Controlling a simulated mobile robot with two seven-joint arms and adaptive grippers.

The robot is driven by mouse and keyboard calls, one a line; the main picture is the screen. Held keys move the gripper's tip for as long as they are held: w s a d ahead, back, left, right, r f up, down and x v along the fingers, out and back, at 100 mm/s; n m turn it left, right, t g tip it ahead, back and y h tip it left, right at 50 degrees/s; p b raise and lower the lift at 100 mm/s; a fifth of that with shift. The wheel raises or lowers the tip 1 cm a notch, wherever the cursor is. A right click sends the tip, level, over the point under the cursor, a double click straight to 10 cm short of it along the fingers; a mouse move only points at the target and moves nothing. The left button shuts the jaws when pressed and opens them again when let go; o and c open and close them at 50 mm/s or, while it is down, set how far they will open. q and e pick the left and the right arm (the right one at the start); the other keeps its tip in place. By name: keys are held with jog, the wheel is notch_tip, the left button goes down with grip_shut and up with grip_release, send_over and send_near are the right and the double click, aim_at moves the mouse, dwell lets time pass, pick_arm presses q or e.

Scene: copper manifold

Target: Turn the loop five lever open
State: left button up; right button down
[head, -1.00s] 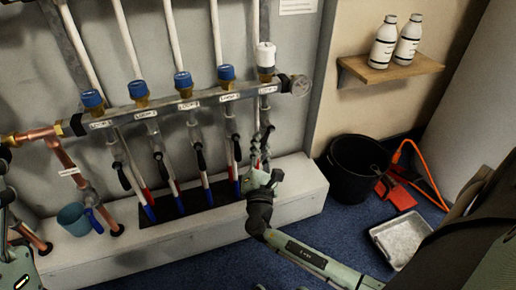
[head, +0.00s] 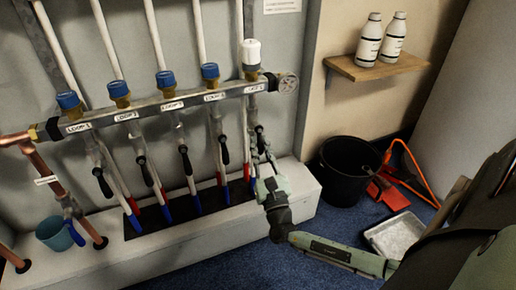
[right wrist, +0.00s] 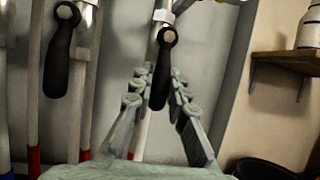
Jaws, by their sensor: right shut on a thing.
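The loop five lever (head: 260,139) is the black handle at the right end of the manifold, under the valve with the white cap (head: 251,53). It hangs down, roughly in line with its pipe. In the right wrist view the lever (right wrist: 160,78) stands between the two fingers. My right gripper (head: 264,160) reaches up from below and is shut on this lever; the fingers hide part of it in the head view. My left gripper is not in view.
Several other black levers hang to the left, the nearest on loop four (head: 225,150). A black bucket (head: 345,175), red dustpan (head: 392,196) and grey tray (head: 398,234) are on the floor at right. A shelf (head: 376,67) holds two bottles.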

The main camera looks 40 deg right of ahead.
jog(key=shift+d+r+n, duration=0.15)
jog(key=shift+n, duration=0.15)
jog(key=c, duration=1.5)
grip_release()
jog(key=shift+o, duration=0.2)
jog(key=v, duration=1.2)
